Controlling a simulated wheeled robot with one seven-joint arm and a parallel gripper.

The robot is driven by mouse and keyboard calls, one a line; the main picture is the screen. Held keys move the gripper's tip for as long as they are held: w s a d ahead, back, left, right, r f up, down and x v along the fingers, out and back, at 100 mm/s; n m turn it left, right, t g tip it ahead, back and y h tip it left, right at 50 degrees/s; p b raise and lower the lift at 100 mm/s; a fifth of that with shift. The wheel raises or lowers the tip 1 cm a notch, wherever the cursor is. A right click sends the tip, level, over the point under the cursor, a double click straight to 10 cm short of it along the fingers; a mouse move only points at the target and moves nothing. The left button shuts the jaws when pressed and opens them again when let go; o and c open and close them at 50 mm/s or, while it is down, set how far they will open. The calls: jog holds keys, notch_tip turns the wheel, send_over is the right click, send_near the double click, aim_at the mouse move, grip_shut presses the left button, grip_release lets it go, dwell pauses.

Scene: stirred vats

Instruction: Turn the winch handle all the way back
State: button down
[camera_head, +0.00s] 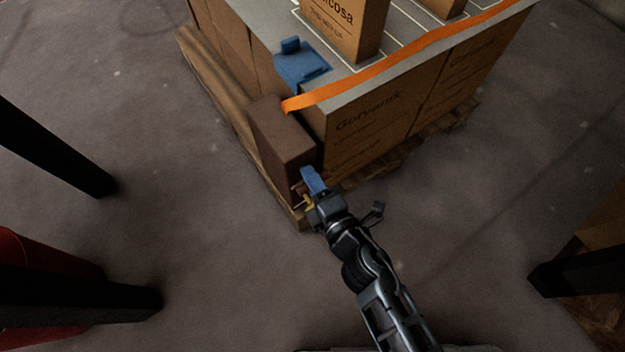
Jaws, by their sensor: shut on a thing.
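My gripper (312,192) is at the near lower corner of a loaded pallet, in the middle of the head view. It is shut on a small part in front of a brown box-shaped post (283,140); the winch handle is mostly hidden by the gripper. A blue piece (312,179) shows at the gripper's tip, and I cannot tell whether it is a finger or part of the winch. A small yellow bit (307,202) shows just left of the gripper. An orange strap (400,62) runs from the post's top across the load.
Cardboard boxes (365,125) stand on a wooden pallet (228,92) under a grey top sheet. A blue clip-like object (300,65) lies on top. Dark posts stand at left (55,150) and right (580,272).

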jog(key=shift+w+d+r, duration=0.1)
jog(key=shift+w+r, duration=0.05)
jog(key=c, duration=1.3)
grip_release()
jog(key=o, duration=0.4)
jog(key=shift+c, duration=0.2)
jog(key=p+v, duration=0.1)
jog(key=v, duration=0.7)
